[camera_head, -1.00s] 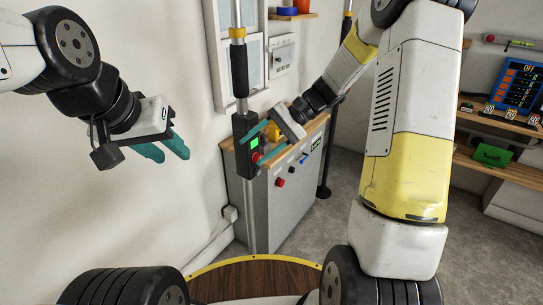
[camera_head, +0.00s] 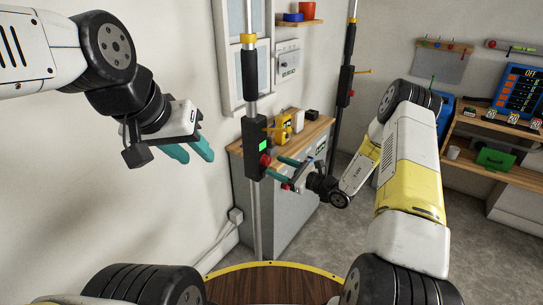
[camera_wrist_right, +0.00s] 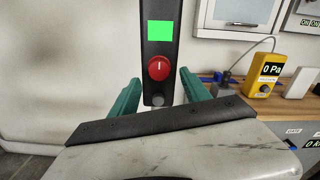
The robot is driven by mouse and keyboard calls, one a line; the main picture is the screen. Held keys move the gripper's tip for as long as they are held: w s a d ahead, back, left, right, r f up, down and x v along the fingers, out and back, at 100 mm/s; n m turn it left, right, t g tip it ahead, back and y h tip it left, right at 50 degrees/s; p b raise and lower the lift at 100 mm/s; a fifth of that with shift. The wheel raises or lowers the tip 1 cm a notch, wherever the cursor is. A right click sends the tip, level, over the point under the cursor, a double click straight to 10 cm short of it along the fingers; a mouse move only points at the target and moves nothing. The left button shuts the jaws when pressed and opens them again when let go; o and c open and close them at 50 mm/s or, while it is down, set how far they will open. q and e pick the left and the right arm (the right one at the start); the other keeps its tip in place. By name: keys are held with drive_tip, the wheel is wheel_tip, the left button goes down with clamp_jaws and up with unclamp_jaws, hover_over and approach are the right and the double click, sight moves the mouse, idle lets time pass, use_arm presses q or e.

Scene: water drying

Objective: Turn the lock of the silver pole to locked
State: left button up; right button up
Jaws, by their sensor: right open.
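The silver pole (camera_head: 257,215) stands upright left of centre in the head view. Its black lock box (camera_head: 251,165) carries a lit green panel (camera_head: 263,146) and a round red knob (camera_head: 265,160). The right wrist view shows the green panel (camera_wrist_right: 160,31) above the red knob (camera_wrist_right: 158,67), with a short pale mark near the knob's top. My right gripper (camera_head: 278,168) is open, its teal fingers below and either side of the knob in the wrist view; contact cannot be told. My left gripper (camera_head: 196,154) is open and empty in the air, left of the pole.
A grey cabinet with a wooden top (camera_head: 310,132) stands behind the pole, bearing a yellow gauge (camera_wrist_right: 267,75). A second, dark pole (camera_head: 335,130) stands to the right. A shelf with a blue panel (camera_head: 518,88) is far right. Grey floor lies open between.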

sight(269, 163)
drive_tip(key=shift+x, duration=1.6)
clamp_jaws()
